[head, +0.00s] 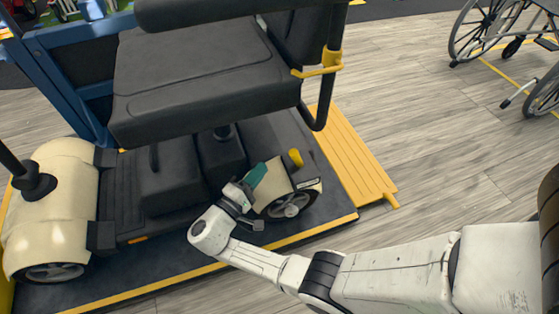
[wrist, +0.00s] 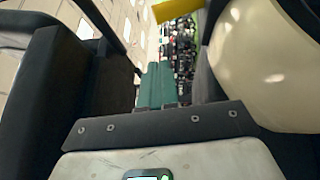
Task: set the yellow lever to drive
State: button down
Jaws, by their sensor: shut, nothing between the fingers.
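The yellow lever (head: 295,158) stands up, slightly tilted, from the scooter's cream rear cover, above the wheel. A yellow piece at the top of the wrist view (wrist: 175,10) appears to be the same lever. My gripper (head: 256,174) has teal fingers and is just left of the lever, beside the cream cover. The fingers show shut and empty in the wrist view (wrist: 157,85). They look apart from the lever, though the exact gap is hard to tell. Any marking for the lever's positions is too small to read.
The black scooter seat (head: 190,75) overhangs the area above my gripper. A yellow ramp (head: 350,155) lies right of the dark platform. A wheelchair (head: 500,40) stands at the upper right. The wooden floor (head: 430,130) between them is clear.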

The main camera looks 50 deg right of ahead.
aim_at(297, 159)
jog(key=d, duration=0.3)
jog(key=shift+s+d+r, duration=0.1)
jog(key=shift+d+r, duration=0.05)
jog(key=shift+d, duration=0.15)
jog(key=shift+s+d+r, duration=0.2)
jog(key=shift+s+d, duration=0.45)
jog(key=shift+s, duration=0.15)
jog(key=shift+s+d+r, duration=0.15)
jog(key=shift+s+d, duration=0.4)
jog(key=shift+r, duration=0.1)
